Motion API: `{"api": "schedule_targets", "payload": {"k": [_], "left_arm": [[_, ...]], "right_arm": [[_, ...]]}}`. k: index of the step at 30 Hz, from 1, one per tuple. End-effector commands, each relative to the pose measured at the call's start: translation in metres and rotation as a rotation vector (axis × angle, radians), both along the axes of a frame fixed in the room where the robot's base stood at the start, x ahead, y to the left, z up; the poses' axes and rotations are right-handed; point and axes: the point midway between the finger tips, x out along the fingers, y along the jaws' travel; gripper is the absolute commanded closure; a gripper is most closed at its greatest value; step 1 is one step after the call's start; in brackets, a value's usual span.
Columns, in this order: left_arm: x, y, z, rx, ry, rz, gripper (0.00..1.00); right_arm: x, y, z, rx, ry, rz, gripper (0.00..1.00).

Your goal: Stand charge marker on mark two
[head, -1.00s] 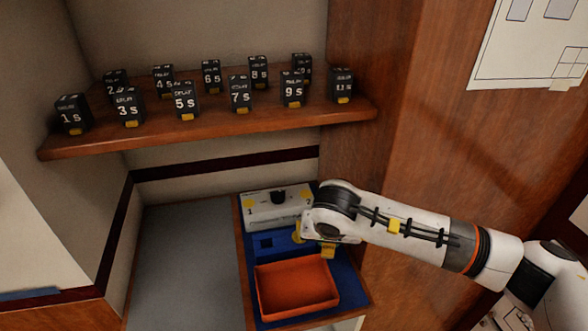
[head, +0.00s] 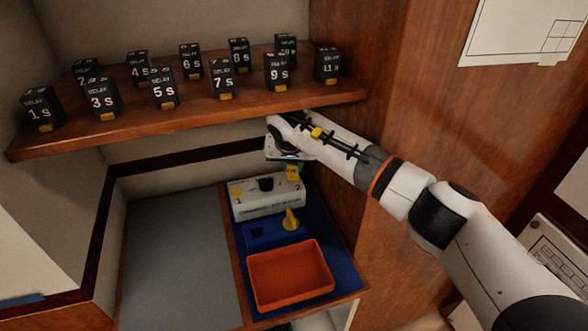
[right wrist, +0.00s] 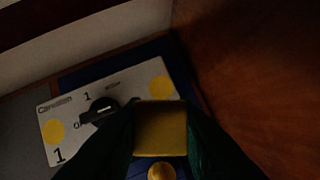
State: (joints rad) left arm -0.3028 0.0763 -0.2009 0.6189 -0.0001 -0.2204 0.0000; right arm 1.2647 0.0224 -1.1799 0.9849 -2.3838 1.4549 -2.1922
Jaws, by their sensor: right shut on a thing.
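My right gripper (head: 289,160) is shut on a yellow block (right wrist: 160,130), which I take to be the charge marker. The block also shows in the head view (head: 292,173), hanging below the gripper near the right end of the white switch box (head: 268,207). The box carries a black knob (head: 265,184) and two yellow round marks. Mark one (right wrist: 53,131) is at the left and mark two (right wrist: 161,88) at the right. In the right wrist view, mark two is clear just beyond the held block. The block's underside is hidden. My left gripper is not in view.
A blue holder (head: 262,240) with a square hole and a yellow cone-like piece (head: 291,220) stands before the box. An orange tray (head: 290,276) is in front. A wooden shelf (head: 190,121) with black numbered blocks overhangs behind. A wooden wall stands close at right.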

Motion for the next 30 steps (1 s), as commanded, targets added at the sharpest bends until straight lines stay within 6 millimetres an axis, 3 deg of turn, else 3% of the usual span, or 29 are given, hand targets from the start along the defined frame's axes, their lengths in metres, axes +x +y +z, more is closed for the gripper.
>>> {"api": "schedule_targets", "payload": {"k": [6,10,16,23,30], "left_arm": [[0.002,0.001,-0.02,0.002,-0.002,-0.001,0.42],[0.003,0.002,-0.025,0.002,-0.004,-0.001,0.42],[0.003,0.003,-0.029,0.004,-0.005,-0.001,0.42],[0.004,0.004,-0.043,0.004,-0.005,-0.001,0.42],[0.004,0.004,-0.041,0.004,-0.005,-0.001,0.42]], "right_arm": [[0.03,-0.001,-0.003,0.002,-0.001,-0.002,0.98],[0.039,-0.003,-0.002,0.002,0.001,-0.001,0.98],[0.043,-0.003,-0.005,0.001,0.002,0.001,0.98],[0.042,-0.003,-0.037,0.001,0.005,0.0,0.98],[0.043,-0.004,-0.036,0.0,0.002,0.001,0.98]]}}
